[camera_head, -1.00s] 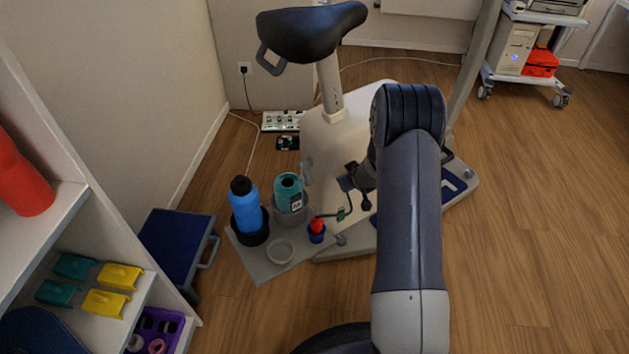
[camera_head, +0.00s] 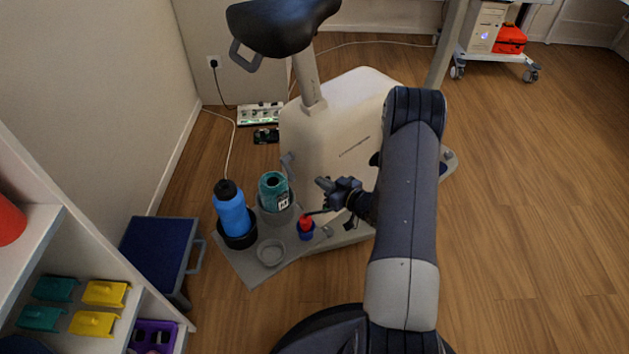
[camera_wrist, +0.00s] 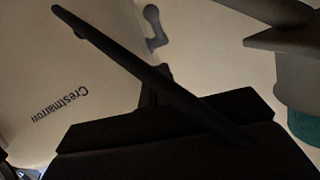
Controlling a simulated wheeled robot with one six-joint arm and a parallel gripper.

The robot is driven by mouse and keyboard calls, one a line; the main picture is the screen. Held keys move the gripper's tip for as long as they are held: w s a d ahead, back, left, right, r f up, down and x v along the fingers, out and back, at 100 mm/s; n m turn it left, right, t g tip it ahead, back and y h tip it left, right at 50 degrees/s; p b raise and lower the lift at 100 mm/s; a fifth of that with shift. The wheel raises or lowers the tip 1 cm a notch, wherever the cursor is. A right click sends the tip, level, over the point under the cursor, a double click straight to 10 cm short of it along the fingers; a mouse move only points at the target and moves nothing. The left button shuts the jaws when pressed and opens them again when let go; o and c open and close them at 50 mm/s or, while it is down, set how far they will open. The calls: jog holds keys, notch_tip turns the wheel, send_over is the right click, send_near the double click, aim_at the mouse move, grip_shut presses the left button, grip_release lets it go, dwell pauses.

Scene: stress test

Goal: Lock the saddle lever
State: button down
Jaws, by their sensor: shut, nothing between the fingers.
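The exercise bike has a black saddle (camera_head: 278,27) on a pale post (camera_head: 306,82) above its cream housing (camera_head: 338,125). A small grey lever-like part (camera_head: 288,163) sits at the housing's left edge. It may be the saddle lever, but I cannot tell, nor whether it is locked. A similar grey shape (camera_wrist: 154,27) shows at the top of the wrist view. My gripper (camera_head: 322,184) is shut and empty, in front of the housing, to the right of the teal bottle and apart from the lever-like part. Dark gripper parts fill the lower wrist view.
A grey tray (camera_head: 240,262) holds a blue bottle (camera_head: 231,212), a teal bottle (camera_head: 272,188), a shallow dish (camera_head: 270,252) and a red-and-blue item (camera_head: 306,228). A blue step box (camera_head: 158,250) and shelf (camera_head: 70,268) stand left. Open floor (camera_head: 530,200) lies right.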

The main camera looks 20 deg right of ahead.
jog(key=b, duration=0.3)
send_near(293, 175)
jog(key=w+a+r, duration=0.2)
jog(key=w, duration=0.2)
jog(key=shift+w+a+f+b, duration=0.2)
jog(key=shift+w+f, duration=0.1)
jog(key=shift+f, duration=0.2)
jog(key=shift+w+a+f+b, duration=0.1)
jog(key=shift+w+a+f, duration=0.15)
jog(key=shift+f, duration=0.3)
jog(key=shift+w+a+f, duration=0.15)
jog(key=shift+w+f, duration=0.15)
jog(key=shift+f, duration=0.05)
jog(key=shift+w+f+b, duration=0.2)
jog(key=shift+f+b, duration=0.35)
jog(key=shift+b, duration=0.25)
jog(key=shift+r, duration=0.15)
